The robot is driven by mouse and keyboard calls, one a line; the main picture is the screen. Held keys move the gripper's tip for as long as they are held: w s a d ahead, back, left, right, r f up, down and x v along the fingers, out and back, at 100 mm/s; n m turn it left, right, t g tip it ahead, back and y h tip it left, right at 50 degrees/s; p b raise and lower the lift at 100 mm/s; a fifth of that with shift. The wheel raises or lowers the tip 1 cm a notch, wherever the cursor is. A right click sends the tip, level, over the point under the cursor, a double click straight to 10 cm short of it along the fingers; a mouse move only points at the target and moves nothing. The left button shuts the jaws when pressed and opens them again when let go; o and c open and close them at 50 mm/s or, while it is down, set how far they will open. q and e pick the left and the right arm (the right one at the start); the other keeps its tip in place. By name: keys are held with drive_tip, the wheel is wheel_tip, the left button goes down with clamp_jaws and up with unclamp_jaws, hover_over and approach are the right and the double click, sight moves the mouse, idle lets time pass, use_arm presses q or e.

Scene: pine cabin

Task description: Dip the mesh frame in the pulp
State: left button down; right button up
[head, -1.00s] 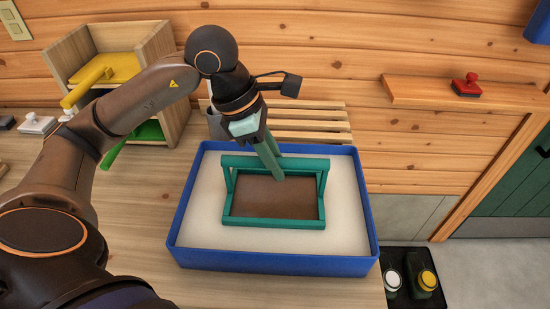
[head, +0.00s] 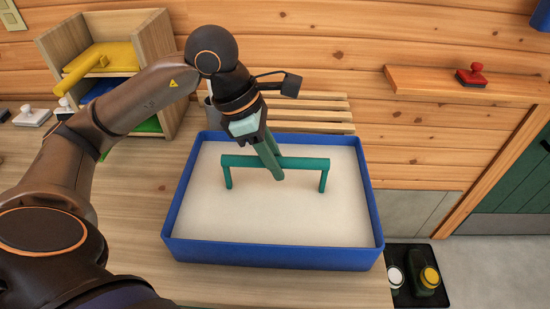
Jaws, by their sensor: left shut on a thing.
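The blue tub (head: 270,257) stands on the wooden bench and holds off-white pulp (head: 270,222). The mesh frame's green handle (head: 300,164) shows above the pulp, with its two posts going down into it. The mesh and the lower rim are hidden under the pulp. My left gripper (head: 270,163) is shut on the middle of the handle bar, above the centre of the tub. My right gripper is not in view.
A wooden shelf unit (head: 160,25) with yellow, blue and green items stands at the back left. A slatted wooden rack (head: 320,112) lies behind the tub. A red stamp (head: 472,75) sits on a wall ledge. A black tray (head: 420,285) with jars is at the lower right.

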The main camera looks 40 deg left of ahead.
use_arm(q)
drive_tip(key=shift+r, duration=0.15)
idle(0.4)
drive_tip(key=shift+r+p, duration=0.95)
drive_tip(key=shift+r, duration=0.1)
drive_tip(key=shift+r+p, duration=0.45)
drive_tip(key=shift+r, duration=0.15)
drive_tip(key=shift+r+p, duration=0.5)
drive_tip(key=shift+r, duration=0.15)
drive_tip(key=shift+r+p, duration=1.5)
drive_tip(key=shift+r, duration=0.35)
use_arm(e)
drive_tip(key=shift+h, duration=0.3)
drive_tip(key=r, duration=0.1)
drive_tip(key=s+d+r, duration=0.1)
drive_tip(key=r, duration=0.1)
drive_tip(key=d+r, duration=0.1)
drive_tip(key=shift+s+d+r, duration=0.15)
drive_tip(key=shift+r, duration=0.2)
